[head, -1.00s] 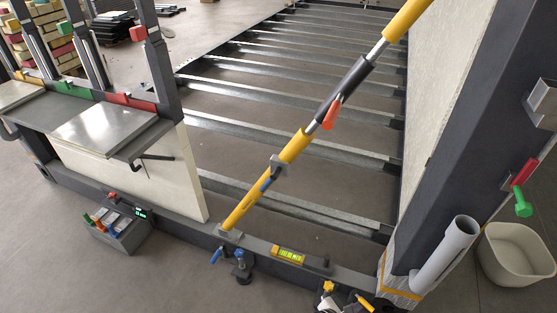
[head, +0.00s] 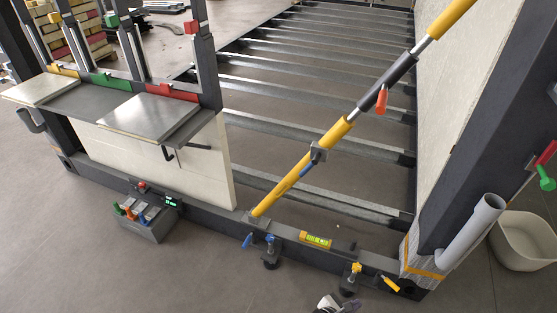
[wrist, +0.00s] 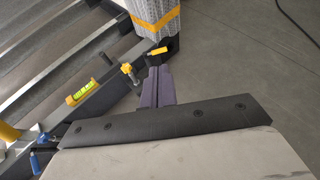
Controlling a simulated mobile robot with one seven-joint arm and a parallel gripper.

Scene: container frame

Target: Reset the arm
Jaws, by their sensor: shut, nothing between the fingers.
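My gripper (head: 350,303) shows at the bottom edge of the head view, with only its white and dark tip in frame. In the wrist view its dark purple fingers (wrist: 158,72) are together and hold nothing. They are above the floor on the near side of the frame's front beam (head: 190,209), apart from the clamps. The rest of my arm is hidden.
A yellow prop (head: 300,183) leans across the frame. A spirit level (head: 316,240), a blue-handled clamp (head: 270,252) and a yellow-knobbed clamp (head: 354,271) are along the front beam. A white bin (head: 525,245) stands right.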

